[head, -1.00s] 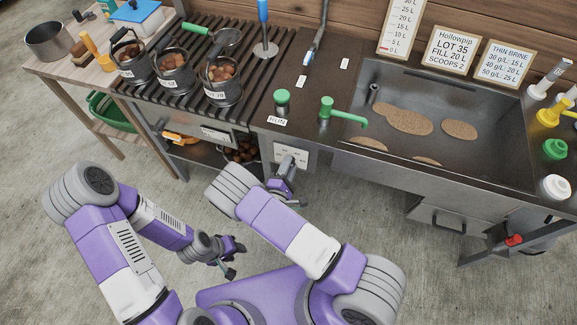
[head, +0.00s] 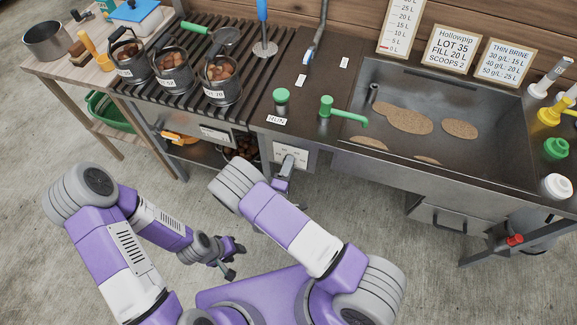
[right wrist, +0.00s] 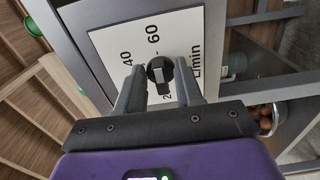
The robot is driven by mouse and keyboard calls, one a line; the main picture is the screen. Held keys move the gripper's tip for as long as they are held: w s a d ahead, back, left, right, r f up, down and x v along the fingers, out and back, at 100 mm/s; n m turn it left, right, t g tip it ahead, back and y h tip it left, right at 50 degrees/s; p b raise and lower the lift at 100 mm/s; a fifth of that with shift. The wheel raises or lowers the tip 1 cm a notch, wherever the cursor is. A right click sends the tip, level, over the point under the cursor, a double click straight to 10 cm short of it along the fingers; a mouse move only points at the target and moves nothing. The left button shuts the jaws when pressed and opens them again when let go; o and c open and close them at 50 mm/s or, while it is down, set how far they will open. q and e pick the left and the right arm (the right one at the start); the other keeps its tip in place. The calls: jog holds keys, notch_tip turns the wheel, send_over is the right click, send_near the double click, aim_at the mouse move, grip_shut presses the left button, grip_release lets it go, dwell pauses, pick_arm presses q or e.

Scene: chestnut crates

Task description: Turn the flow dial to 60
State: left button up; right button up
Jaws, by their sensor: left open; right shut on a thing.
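The flow dial (right wrist: 160,70) is a small black knob on a white plate (right wrist: 118,40) marked 20, 40, 60 and L/min in the right wrist view. The 60 mark is just beyond the knob; its exact pointing is hard to read. In the head view the plate (head: 298,155) is on the counter's front. My right gripper (right wrist: 159,88) is shut on the knob, with one finger on each side. In the head view my right gripper (head: 284,173) partly covers the plate. My left gripper (head: 232,262) is open and empty, low over the floor.
A green button (head: 281,97) and green tap (head: 327,107) stand on the counter above the plate. A sink (head: 470,170) lies to the right. Baskets of chestnuts (head: 176,72) stand on the slatted rack at left. A shelf with chestnuts (right wrist: 265,124) is beside the plate.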

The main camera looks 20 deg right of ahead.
jog(key=o, duration=0.7)
jog(key=shift+c, duration=0.2)
jog(key=p+v, duration=0.1)
jog(key=v, duration=0.6)
jog(key=shift+s+a, duration=0.2)
jog(key=shift+s, duration=0.05)
